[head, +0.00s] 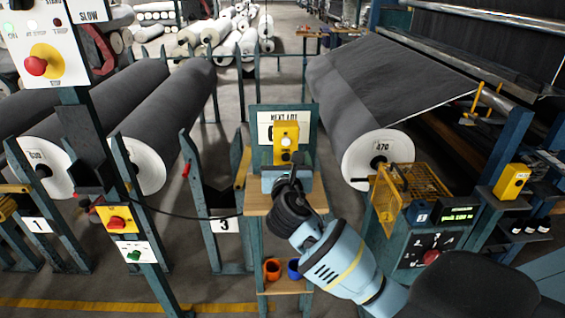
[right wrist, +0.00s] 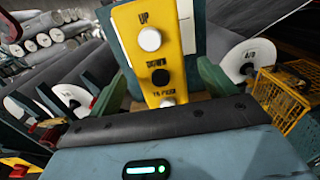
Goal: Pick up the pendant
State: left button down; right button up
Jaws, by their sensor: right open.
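The pendant (head: 286,134) is a yellow box with a white button and a dark button on its face. It stands upright at a small wooden stand, in front of the teal board with the "NEXT LOT" sign (head: 272,118). In the right wrist view the pendant (right wrist: 145,42) shows its UP and DOWN labels, and its lower end is partly hidden by my gripper body. My right gripper (head: 287,172) is open, with one green finger on either side of the pendant (right wrist: 160,85). Contact cannot be made out. My left gripper is out of view.
Large grey rolls (head: 168,105) lie at the left, and another grey roll (head: 345,85) is at the right. A yellow wire basket (head: 412,183) and a control panel (head: 428,248) stand right of my arm. A dark cable (head: 185,216) hangs across the left.

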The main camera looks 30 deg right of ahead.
jog(key=shift+x, duration=3.35)
jog(key=shift+f, duration=0.15)
jog(key=shift+c, duration=0.2)
jog(key=c, duration=1.4)
jog(key=shift+c, duration=0.2)
